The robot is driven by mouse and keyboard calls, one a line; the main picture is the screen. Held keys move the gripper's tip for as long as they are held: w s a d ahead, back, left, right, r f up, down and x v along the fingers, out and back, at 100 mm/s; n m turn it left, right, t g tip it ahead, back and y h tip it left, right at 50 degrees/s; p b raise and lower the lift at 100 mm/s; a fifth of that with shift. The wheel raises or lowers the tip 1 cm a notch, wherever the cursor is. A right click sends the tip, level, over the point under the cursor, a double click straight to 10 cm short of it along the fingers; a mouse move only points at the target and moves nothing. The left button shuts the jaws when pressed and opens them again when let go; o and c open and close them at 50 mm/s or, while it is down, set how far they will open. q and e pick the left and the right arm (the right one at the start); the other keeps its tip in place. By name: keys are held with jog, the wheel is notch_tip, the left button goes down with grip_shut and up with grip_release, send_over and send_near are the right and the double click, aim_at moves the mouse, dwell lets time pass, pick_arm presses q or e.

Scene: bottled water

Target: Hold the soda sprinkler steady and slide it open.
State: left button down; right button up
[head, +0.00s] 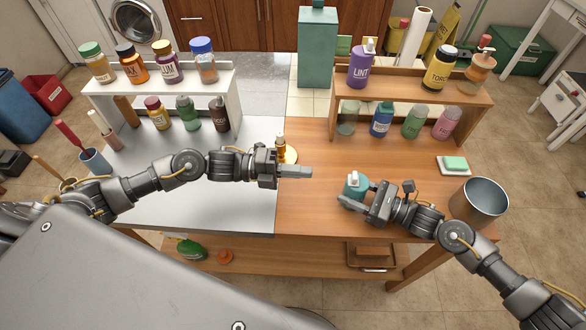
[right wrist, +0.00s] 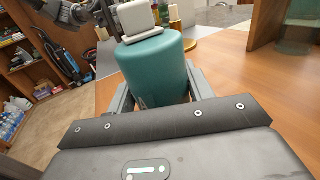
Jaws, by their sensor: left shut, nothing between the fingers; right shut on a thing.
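The soda sprinkler is a teal, rounded container (head: 353,188) with a white top, on the right wooden half of the table. In the right wrist view its teal body (right wrist: 158,72) stands between my fingers, with the white cap (right wrist: 138,18) at its upper end. My right gripper (head: 354,203) is shut on its body. My left gripper (head: 308,172) is shut and empty, to the left of the sprinkler and apart from it. In the head view, part of the sprinkler's lower side is hidden by my right gripper.
A metal pot (head: 480,198) and a green sponge on a dish (head: 455,164) are to the right. Shelves with several bottles line the back. Wood in front of my left gripper is clear.

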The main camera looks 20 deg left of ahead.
aim_at(352, 176)
pick_arm(q)
jog(key=x, duration=0.9)
jog(key=shift+w+d, duration=0.1)
jog(key=shift+d, duration=0.05)
jog(key=shift+x, duration=1.65)
jog(key=v, duration=1.4)
